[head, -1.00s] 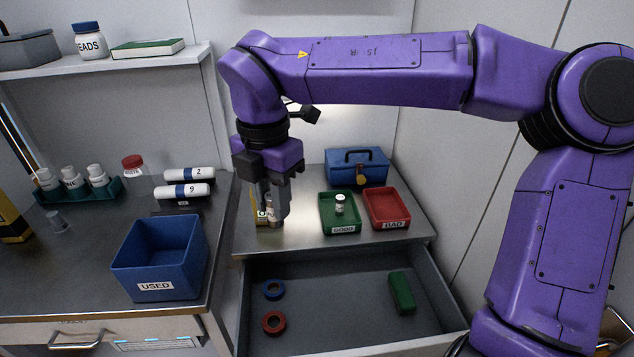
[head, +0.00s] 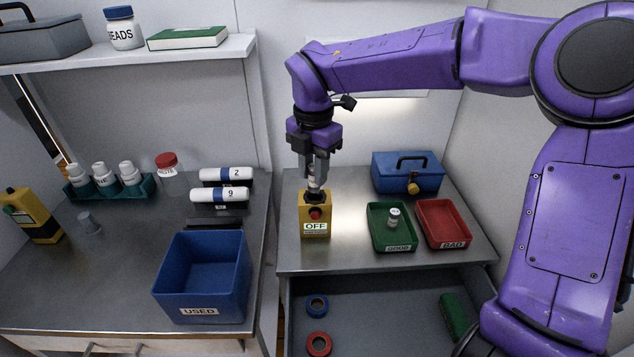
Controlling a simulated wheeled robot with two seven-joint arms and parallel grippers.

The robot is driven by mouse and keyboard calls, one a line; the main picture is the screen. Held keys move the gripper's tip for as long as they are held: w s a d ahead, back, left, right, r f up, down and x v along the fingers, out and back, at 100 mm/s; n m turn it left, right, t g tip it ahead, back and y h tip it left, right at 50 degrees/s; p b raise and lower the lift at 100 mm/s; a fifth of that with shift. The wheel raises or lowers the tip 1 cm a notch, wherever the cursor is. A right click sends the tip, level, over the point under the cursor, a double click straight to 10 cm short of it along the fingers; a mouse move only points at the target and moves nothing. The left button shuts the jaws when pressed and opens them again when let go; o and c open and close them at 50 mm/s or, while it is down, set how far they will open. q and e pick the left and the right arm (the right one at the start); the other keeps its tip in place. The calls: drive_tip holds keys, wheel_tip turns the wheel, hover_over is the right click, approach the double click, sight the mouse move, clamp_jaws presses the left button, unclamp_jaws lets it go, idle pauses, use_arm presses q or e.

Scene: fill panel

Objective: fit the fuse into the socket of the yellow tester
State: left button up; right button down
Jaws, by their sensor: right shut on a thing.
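The yellow tester (head: 304,231) stands on the right-hand counter with a red button, an OFF label and a black socket (head: 315,197) on top. My right gripper (head: 314,183) points straight down over the tester. It is shut on the fuse (head: 313,181), a small pale cylinder held upright and mostly hidden by the fingers. The fuse's lower end is at or just above the socket; I cannot tell whether it is inside. My left gripper is not in view.
A green GOOD tray (head: 380,241) holds one small white fuse. Beside it are an empty red BAD tray (head: 441,222) and a blue toolbox (head: 408,172). An open drawer (head: 385,310) lies below. A blue USED bin (head: 203,285) stands on the left counter.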

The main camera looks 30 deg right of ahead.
drive_tip(key=w+d+f, duration=0.1)
drive_tip(key=f, duration=0.1)
drive_tip(key=w+d+f+p, duration=0.1)
drive_tip(key=w+f, duration=0.1)
drive_tip(key=w+d+f, duration=0.1)
drive_tip(key=w+f, duration=0.1)
drive_tip(key=shift+d+f, duration=0.1)
drive_tip(key=shift+f, duration=0.25)
drive_tip(key=shift+s+a+f+p, duration=0.2)
drive_tip(key=shift+s+f+p, duration=0.1)
drive_tip(key=shift+s+f, duration=0.5)
drive_tip(key=shift+w+d+f, duration=0.1)
drive_tip(key=shift+w+f, duration=0.2)
drive_tip(key=c, duration=0.9)
unclamp_jaws()
drive_tip(key=shift+w+f, duration=0.1)
drive_tip(key=shift+w, duration=0.15)
drive_tip(key=shift+s+r, duration=0.2)
drive_tip(key=shift+r, duration=0.05)
drive_tip(key=shift+w+r, duration=0.1)
drive_tip(key=shift+r, duration=0.15)
use_arm(q)
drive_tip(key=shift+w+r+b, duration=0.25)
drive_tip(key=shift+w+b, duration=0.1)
drive_tip(key=shift+b, duration=0.4)
use_arm(e)
wheel_tip(320, 180, up, 11)
drive_tip(key=shift+r, duration=0.15)
